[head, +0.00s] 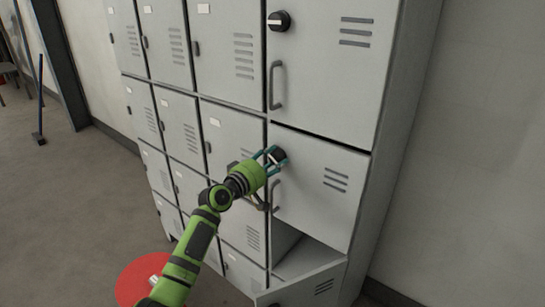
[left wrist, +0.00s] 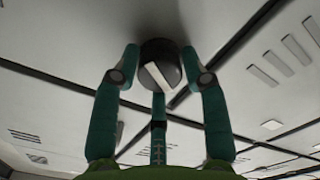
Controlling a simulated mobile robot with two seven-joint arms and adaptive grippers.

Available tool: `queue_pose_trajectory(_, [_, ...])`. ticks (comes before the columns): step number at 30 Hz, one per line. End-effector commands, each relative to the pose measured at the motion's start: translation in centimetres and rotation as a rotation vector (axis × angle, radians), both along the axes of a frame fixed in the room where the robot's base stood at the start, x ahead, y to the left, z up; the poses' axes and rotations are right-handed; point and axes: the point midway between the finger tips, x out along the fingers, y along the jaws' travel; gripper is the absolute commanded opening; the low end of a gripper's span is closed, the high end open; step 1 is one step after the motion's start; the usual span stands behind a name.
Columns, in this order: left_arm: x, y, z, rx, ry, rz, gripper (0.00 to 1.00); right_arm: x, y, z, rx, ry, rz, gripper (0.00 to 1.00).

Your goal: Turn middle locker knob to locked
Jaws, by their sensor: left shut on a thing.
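The middle locker door (head: 318,190) is closed in the right column of the grey locker bank, with a vertical handle (head: 275,195) and vent slots. Its black knob (head: 278,156) sits at the upper left of the door. My left gripper (head: 273,157) reaches it from the lower left, fingers around the knob. In the left wrist view the knob (left wrist: 161,66) has a white pointer bar (left wrist: 158,77), slanted, and lies between the teal fingertips (left wrist: 161,60). The fingers are shut on it. My right gripper is in neither view.
The upper locker has a black knob (head: 279,21) with a white mark and a handle (head: 276,85). The lower right locker door (head: 305,285) stands open below. A red round object (head: 143,280) is on the floor at the lower left. Open floor lies left.

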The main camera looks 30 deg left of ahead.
Motion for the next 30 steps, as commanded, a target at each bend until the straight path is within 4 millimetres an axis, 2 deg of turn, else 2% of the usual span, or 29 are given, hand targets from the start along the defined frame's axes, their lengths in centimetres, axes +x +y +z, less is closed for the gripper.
queue_pose_trajectory(15, [0.0, 0.0, 0.3, -0.43, 0.031, 0.001, 0.12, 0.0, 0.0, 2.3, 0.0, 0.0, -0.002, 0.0])
queue_pose_trajectory(30, [0.0, 0.0, 0.2, -0.585, 0.042, 0.0, 0.12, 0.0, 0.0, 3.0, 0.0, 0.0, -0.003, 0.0])
